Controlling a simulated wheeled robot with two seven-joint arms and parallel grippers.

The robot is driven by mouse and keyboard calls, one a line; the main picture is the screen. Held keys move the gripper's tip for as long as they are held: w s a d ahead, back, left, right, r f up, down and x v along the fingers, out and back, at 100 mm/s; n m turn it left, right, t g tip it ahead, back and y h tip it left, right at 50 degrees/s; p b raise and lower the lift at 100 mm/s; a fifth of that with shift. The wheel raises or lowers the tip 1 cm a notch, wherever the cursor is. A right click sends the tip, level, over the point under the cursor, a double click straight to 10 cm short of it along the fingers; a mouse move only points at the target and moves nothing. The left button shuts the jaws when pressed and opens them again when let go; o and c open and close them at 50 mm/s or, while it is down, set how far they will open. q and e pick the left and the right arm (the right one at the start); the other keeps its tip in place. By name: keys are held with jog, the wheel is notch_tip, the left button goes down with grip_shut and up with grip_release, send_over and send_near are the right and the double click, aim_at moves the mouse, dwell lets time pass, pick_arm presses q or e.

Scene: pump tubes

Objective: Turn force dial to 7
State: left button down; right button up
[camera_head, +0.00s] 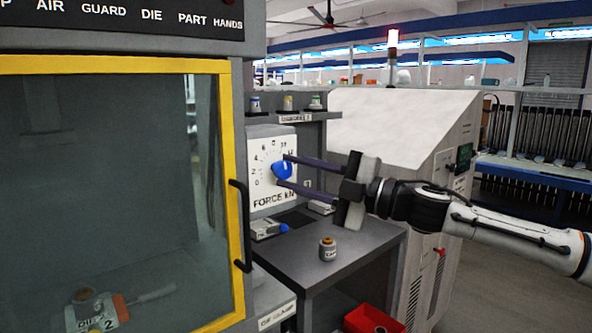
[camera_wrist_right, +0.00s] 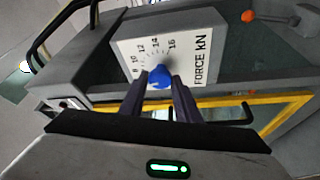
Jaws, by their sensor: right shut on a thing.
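The force dial is a blue knob (camera_head: 280,171) on a white panel (camera_head: 262,186) marked FORCE kN with a numbered scale. My right gripper (camera_head: 284,170) reaches in from the right, and its two long dark fingers are shut on the knob, one above and one below. In the right wrist view the blue knob (camera_wrist_right: 159,77) sits between the fingertips (camera_wrist_right: 158,84), and the panel (camera_wrist_right: 185,50) appears turned on its side. Scale numbers from 8 to 16 show there. The fingers partly hide the scale, and I cannot read the knob's pointer. My left gripper is not in view.
A grey table (camera_head: 340,258) under the dial bears a small labelled jar (camera_head: 327,249). A shelf above holds several small bottles (camera_head: 288,103). The yellow-framed door (camera_head: 238,190) with a black handle (camera_head: 240,225) stands left. A red bin (camera_head: 373,319) is below.

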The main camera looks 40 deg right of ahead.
dwell(0.6)
jog(key=o, duration=1)
jog(key=shift+o, duration=0.2)
jog(key=shift+f+n+b, duration=0.2)
jog(key=shift+n+b, duration=0.1)
jog(key=shift+b, duration=0.4)
jog(key=b+v, duration=0.2)
jog(key=b, duration=0.5)
jog(key=shift+s+f, duration=0.15)
jog(key=shift+s+d+b, duration=0.25)
jog(key=shift+s+b, duration=0.1)
jog(key=shift+b, duration=0.3)
jog(key=b, duration=0.5)
send_near(287, 174)
jog(key=shift+v, duration=1.2)
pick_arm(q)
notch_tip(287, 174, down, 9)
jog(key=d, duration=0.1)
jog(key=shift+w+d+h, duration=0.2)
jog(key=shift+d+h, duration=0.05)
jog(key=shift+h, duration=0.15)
pick_arm(e)
jog(key=shift+r, duration=0.4)
